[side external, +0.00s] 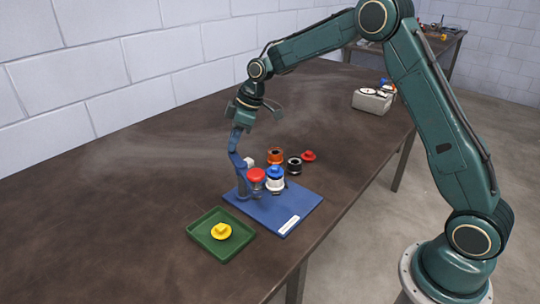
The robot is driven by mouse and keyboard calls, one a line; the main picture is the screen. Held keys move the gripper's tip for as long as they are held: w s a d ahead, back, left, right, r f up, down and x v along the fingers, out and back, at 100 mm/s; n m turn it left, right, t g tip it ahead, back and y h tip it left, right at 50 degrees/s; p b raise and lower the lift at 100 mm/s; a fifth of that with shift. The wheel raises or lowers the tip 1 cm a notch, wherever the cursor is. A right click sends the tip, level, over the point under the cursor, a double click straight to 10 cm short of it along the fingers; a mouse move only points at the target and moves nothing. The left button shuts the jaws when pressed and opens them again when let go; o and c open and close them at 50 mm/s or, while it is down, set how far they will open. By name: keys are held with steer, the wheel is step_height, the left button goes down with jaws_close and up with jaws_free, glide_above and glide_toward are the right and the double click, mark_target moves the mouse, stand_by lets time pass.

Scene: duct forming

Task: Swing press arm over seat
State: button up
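The press stands on a blue base plate (295,207) on the brown table. Its blue arm or lever (236,150) rises from the left rear of the plate, curved and near upright. A red round part (256,175) sits low beside it, seemingly the press head. Just right of that is a white and blue cylinder (275,178), apparently on the seat; the seat itself is hidden. My gripper (256,112) points down above the press, fingers spread apart. Its left finger is close to the top of the blue lever; I cannot tell whether they touch. It appears to hold nothing.
A green tray (206,246) with a yellow part (221,231) lies in front of the plate. Behind the press are an orange-brown ring (275,156), a black cylinder (294,165) and a red part (309,156). A grey box (372,102) stands farther back. The table's left side is clear.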

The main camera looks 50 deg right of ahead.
jaws_close()
steer(key=shift+a, duration=0.1)
steer(key=shift+w+a+n+y, duration=0.25)
steer(key=shift+a+n+y, duration=0.1)
steer(key=shift+n, duration=0.55)
steer(key=a+n+g, duration=0.4)
steer(key=a+n, duration=0.2)
steer(key=n, duration=0.4)
steer(key=shift+s+n+g, duration=0.3)
steer(key=shift+s, duration=0.1)
steer(key=shift+s+a+n, duration=0.2)
steer(key=shift+a+n, duration=0.1)
steer(key=shift+n, duration=0.3)
